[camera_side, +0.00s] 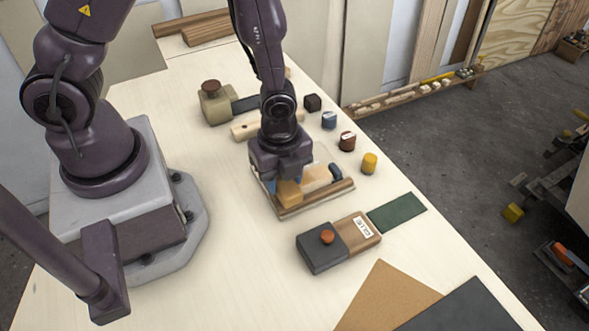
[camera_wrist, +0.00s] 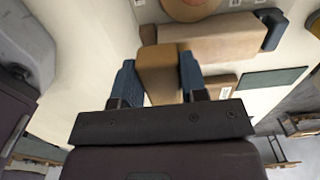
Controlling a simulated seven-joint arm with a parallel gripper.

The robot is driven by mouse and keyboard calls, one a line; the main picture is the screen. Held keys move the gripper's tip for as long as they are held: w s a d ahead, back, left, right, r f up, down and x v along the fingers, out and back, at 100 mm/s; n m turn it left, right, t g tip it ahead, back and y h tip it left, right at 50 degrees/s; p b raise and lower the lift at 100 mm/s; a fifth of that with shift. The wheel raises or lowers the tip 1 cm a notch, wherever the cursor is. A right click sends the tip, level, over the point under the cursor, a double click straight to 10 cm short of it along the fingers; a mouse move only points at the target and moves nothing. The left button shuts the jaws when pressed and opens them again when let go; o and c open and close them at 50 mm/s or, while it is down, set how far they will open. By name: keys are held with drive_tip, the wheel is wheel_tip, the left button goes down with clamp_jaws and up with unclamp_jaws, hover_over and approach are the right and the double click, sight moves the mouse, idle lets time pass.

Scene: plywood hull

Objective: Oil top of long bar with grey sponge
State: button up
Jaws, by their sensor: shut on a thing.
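My gripper (camera_side: 289,186) points down over a low wooden piece of work on the bench, in the middle of the side view. It is shut on a tan block (camera_wrist: 158,74), held between two blue fingers in the wrist view. The block also shows in the side view (camera_side: 289,193). A long brown bar (camera_side: 318,199) lies along the front edge of the work, just below the block. I cannot tell whether they touch. A pale wooden piece (camera_side: 316,177) lies behind the bar, partly hidden by my gripper. I cannot pick out a sponge that looks grey.
A black-and-wood block (camera_side: 318,256) with an orange knob and a green strip (camera_side: 398,212) lie in front. Behind stand a yellow jar (camera_side: 369,164), a brown jar (camera_side: 347,141), a blue jar (camera_side: 328,120) and an olive block (camera_side: 216,108). The front left bench is clear.

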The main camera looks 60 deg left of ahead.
drive_tip(key=shift+s, duration=0.4)
drive_tip(key=shift+r, duration=4.05)
